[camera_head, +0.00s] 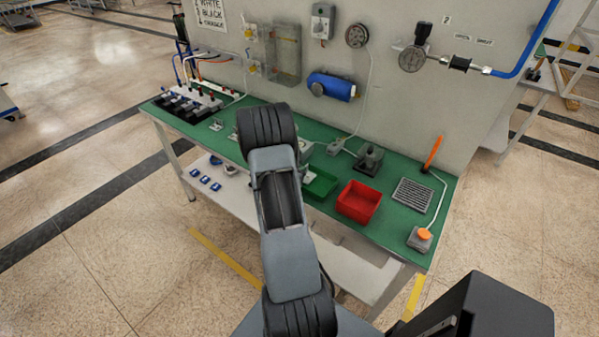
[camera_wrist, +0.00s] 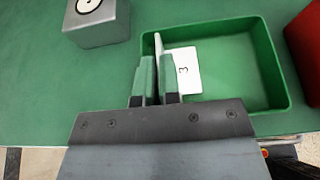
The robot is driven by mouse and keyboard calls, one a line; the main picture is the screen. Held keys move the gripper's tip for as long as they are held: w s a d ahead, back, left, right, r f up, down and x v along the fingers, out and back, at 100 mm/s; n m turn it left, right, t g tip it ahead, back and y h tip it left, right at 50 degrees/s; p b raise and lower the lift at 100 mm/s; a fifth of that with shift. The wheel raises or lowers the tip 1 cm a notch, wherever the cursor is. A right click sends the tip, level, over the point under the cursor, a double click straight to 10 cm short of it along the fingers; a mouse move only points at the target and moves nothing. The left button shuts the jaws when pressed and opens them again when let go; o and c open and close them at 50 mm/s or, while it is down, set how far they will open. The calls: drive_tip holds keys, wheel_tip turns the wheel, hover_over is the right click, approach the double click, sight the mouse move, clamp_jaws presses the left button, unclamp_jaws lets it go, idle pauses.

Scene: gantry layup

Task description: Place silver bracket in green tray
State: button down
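The silver bracket (camera_wrist: 186,67) is a pale L-shaped piece with a "3" on its flat face. In the wrist view its upright flange stands between the two fingers of my gripper (camera_wrist: 157,82), which look closed on it. The bracket is over or inside the left part of the green tray (camera_wrist: 271,62), near its left wall; I cannot tell whether it touches the floor of the tray. The rest of the tray is empty.
A red bin (camera_head: 359,202) stands just right of the tray. A silver block with a round disc (camera_wrist: 97,22) sits to the left in the wrist view. A grey grid plate (camera_head: 412,195) and an orange-topped device (camera_head: 421,238) lie at the right end of the green bench.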

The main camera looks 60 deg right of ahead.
drive_tip(key=shift+f, duration=0.45)
drive_tip(key=shift+f, duration=0.25)
drive_tip(key=c, duration=1.6)
unclamp_jaws()
drive_tip(key=shift+r, duration=0.15)
